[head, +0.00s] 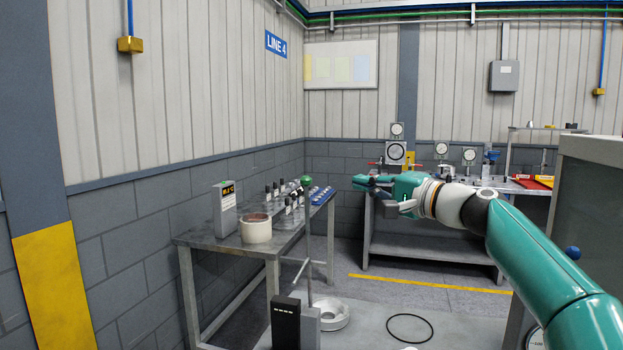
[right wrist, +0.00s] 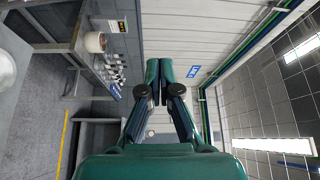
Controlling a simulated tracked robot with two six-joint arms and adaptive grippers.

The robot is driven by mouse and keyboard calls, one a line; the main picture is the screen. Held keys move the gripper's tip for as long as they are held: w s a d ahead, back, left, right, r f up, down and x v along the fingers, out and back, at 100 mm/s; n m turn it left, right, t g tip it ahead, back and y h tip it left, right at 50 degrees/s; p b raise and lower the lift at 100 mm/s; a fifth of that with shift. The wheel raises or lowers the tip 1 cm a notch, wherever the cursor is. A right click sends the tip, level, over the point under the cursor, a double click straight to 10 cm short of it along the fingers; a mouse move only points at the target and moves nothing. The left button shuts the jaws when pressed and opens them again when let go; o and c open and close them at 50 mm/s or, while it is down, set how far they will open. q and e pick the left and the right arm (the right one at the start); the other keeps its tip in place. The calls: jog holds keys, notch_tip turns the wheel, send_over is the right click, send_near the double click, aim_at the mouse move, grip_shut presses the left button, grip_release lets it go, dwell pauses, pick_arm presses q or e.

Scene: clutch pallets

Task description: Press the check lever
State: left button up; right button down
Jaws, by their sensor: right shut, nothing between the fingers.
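I cannot tell for certain which part is the check lever. A green ball knob (head: 306,181) tops a thin upright rod in front of the left bench in the head view. A blue ball knob (head: 572,252) shows at the right, beside a grey cabinet. My right gripper (head: 362,182) reaches in from the right at about mid-picture, to the right of the green knob in the picture and apart from it. In the right wrist view its fingers (right wrist: 159,74) are together with nothing between them. My left gripper is not in view.
The left bench (head: 215,240) carries a grey display box (head: 224,208), a tape-like roll (head: 257,228) and several small parts. A back bench (head: 430,243) holds dial gauges (head: 396,152). A metal ring part (head: 333,314) and a black hoop (head: 410,316) lie low in front.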

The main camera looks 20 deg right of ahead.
jog(key=w+a+p, duration=0.3)
jog(key=w+a, duration=0.3)
jog(key=a, duration=0.1)
jog(key=shift+a, duration=0.2)
dwell(0.8)
dwell(0.3)
